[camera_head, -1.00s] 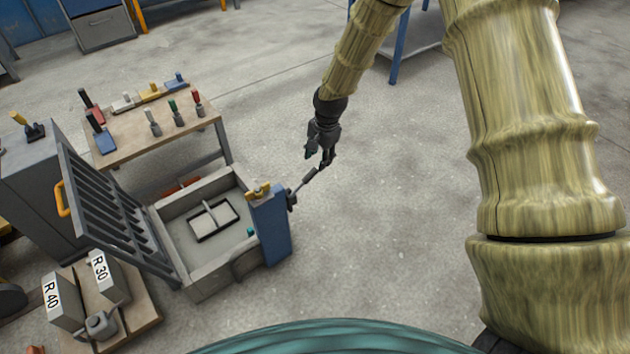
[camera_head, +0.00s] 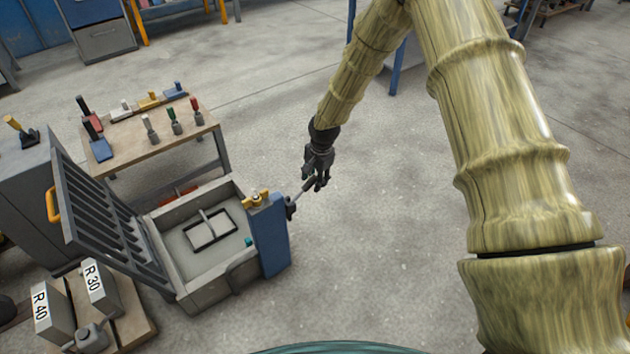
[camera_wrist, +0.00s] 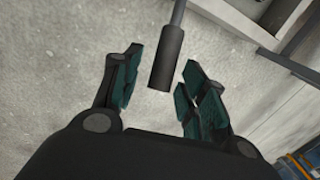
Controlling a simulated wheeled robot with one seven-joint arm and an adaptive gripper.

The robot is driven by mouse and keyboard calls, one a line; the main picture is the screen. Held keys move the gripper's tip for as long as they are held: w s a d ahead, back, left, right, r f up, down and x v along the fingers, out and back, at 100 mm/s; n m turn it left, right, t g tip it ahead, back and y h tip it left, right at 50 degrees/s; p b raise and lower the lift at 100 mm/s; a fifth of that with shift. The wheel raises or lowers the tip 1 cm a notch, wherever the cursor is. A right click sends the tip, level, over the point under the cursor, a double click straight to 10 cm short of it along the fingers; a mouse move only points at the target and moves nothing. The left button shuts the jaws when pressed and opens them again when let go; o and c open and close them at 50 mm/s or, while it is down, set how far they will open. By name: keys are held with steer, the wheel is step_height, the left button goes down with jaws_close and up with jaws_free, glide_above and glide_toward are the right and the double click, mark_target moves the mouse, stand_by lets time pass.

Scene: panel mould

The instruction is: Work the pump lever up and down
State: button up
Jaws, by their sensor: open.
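The pump lever (camera_head: 299,193) is a thin rod with a dark grip, sticking out from the side of the blue pump housing (camera_head: 270,238) and tilted up to the right. In the wrist view its dark cylindrical grip (camera_wrist: 167,58) lies between the open fingers, nearer their tips, with no clear contact. My gripper (camera_head: 316,184) is at the lever's outer end in the head view, partly hiding the grip. It also shows in the wrist view (camera_wrist: 156,85), open, with teal finger pads on both sides of the grip.
The grey mould box (camera_head: 163,222) with a raised slatted lid (camera_head: 105,225) stands left of the pump. A bench (camera_head: 150,140) with several coloured clamps is behind it. Blocks marked R 40 (camera_head: 52,312) and R 30 (camera_head: 100,287) stand at the front left. Floor right of the pump is clear.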

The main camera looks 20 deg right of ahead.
steer(key=shift+f, duration=0.25)
steer(key=shift+c, duration=0.4)
jaws_close()
